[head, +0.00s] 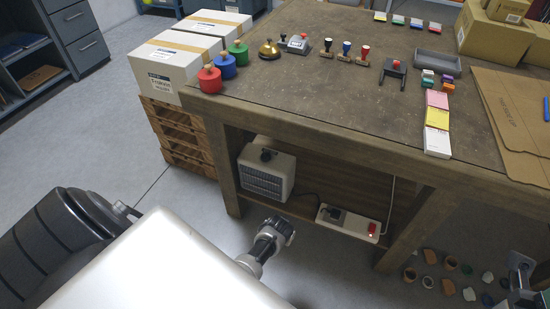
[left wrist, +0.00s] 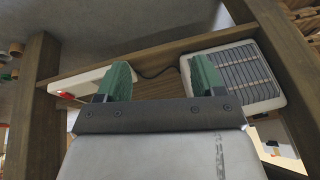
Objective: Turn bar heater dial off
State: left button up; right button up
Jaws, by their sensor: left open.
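The bar heater (head: 262,178) is a white box with a dark grille, standing on the shelf under the workbench. A black dial (head: 267,155) shows near its top in the head view. In the left wrist view the heater (left wrist: 240,75) is at upper right, its grille showing; I cannot make out the dial there. My left gripper (head: 278,232) is in front of the shelf, below and apart from the heater. Its green fingers (left wrist: 161,80) are spread with nothing between them. Part of my right arm's end (head: 520,270) shows at the lower right edge; its fingers cannot be made out.
A white power strip (head: 336,218) with a black plug and red switch (head: 372,229) lies on the same shelf, right of the heater. Wooden bench legs (head: 222,170) flank the opening. Small pots (head: 430,282) stand on the floor at lower right. White boxes (head: 160,70) sit on pallets at left.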

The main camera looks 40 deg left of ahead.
pick_arm(q)
jog(key=shift+m, duration=0.4)
jog(key=s, duration=0.1)
jog(key=s+p, duration=0.1)
jog(key=s+d+f, duration=0.1)
jog(key=s, duration=0.1)
